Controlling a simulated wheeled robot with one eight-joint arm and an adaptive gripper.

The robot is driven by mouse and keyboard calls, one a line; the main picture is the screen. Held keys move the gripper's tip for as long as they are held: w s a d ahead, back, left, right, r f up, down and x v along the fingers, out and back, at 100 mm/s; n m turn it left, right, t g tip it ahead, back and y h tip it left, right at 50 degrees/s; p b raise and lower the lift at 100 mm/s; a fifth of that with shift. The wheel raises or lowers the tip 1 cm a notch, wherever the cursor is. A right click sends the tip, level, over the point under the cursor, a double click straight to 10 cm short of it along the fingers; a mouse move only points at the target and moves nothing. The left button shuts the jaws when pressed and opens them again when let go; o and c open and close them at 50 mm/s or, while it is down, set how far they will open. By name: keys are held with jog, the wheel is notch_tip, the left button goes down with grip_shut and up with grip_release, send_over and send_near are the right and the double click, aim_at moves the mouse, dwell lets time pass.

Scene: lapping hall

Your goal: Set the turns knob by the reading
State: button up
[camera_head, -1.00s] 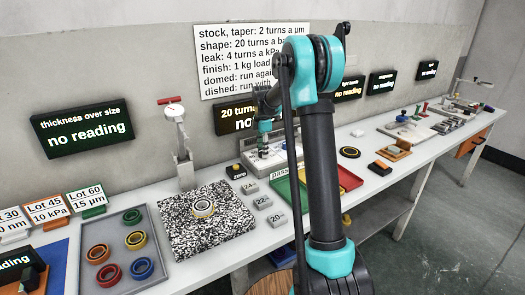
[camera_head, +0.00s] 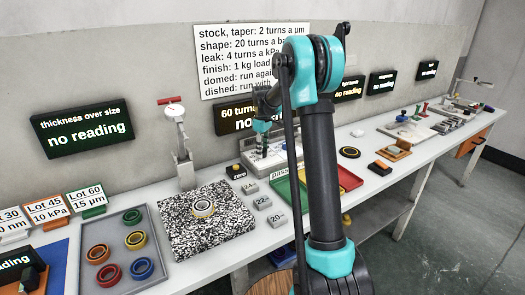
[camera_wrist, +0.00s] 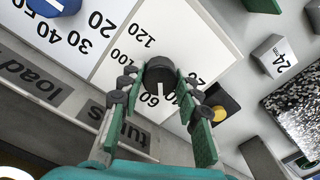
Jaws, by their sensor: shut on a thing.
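The dark turns knob (camera_wrist: 160,75) sits on a white dial plate with printed numbers in the wrist view. Its white mark points down near the 60. My gripper (camera_wrist: 158,84) is shut on the knob, with one green-padded finger on each side. In the head view my gripper (camera_head: 263,126) is at the grey machine (camera_head: 262,160) by the wall, and the knob is hidden. The thickness over size display (camera_head: 83,133) reads "no reading".
A wall sign (camera_head: 240,70) lists turns per reading, partly covered. A blue knob (camera_wrist: 53,5) is by the "load" label. A ring (camera_head: 203,207) sits on the speckled plate (camera_head: 180,240); a grey tray (camera_head: 148,283) holds several rings. Further displays to the right show "no reading".

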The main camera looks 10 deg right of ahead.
jog(key=m, duration=0.5)
jog(key=shift+m, duration=0.3)
jog(key=m, duration=1.6)
jog(key=shift+m, duration=0.4)
jog(key=o, duration=1.2)
jog(key=shift+c, duration=0.2)
jog(key=shift+r, duration=0.1)
